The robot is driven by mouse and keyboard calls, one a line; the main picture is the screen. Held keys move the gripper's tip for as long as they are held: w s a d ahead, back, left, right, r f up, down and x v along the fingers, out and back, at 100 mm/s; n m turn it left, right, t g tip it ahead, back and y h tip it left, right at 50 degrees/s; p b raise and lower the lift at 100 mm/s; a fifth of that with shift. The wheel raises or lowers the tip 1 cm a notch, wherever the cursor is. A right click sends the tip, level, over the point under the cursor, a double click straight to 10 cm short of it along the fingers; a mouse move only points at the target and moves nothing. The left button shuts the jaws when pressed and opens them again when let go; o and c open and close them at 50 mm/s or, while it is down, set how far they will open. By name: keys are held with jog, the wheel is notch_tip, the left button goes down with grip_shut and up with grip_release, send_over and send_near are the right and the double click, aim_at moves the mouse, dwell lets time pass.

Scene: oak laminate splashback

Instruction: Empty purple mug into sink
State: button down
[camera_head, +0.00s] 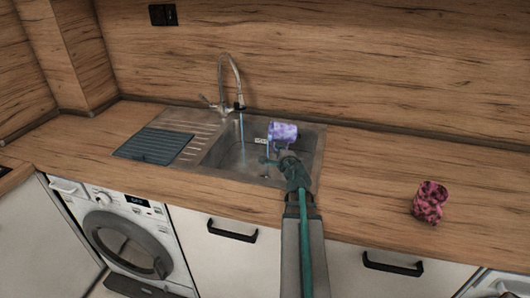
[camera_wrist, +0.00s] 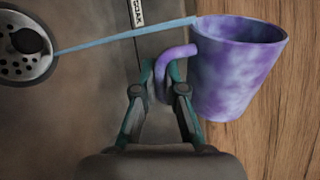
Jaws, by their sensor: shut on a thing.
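The purple mottled mug (camera_head: 284,132) is held over the right part of the sink (camera_head: 222,155) in the head view. My gripper (camera_head: 282,163) is shut on its handle. In the wrist view my gripper (camera_wrist: 160,85) pinches the handle and the mug (camera_wrist: 235,65) is to the right of the fingers. A thin pale blue stream (camera_wrist: 120,36) runs between the mug's rim area and the sink drain (camera_wrist: 25,45). The mug's inside is mostly hidden.
A tap (camera_head: 232,85) stands behind the sink, with blue water below its spout. A dark ribbed mat (camera_head: 153,143) lies on the drainboard at left. A pink-and-dark mug (camera_head: 430,202) stands on the right counter. The counter between is clear.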

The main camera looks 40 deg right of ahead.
jog(key=shift+a+f, duration=0.55)
jog(key=shift+a, duration=0.25)
jog(key=shift+w+a+n+p, duration=0.1)
jog(key=shift+a+n+p, duration=0.05)
jog(key=shift+n+p, duration=0.2)
jog(key=shift+w+d+r+n+p, duration=0.25)
jog(key=shift+d+r+n+p, duration=0.15)
jog(key=shift+p, duration=0.1)
jog(key=shift+d, duration=0.1)
jog(key=shift+s+d+r+p, duration=0.15)
jog(key=shift+d+r+p, duration=0.3)
jog(key=shift+d+p, duration=0.35)
jog(key=shift+s+a+n+h+p, duration=0.25)
jog(key=shift+s+h+p, duration=0.05)
jog(key=shift+p, duration=0.1)
jog(key=shift+s+a+g, duration=0.1)
jog(key=shift+g, duration=0.2)
jog(key=shift+f+p, duration=0.1)
jog(key=shift+p, duration=0.4)
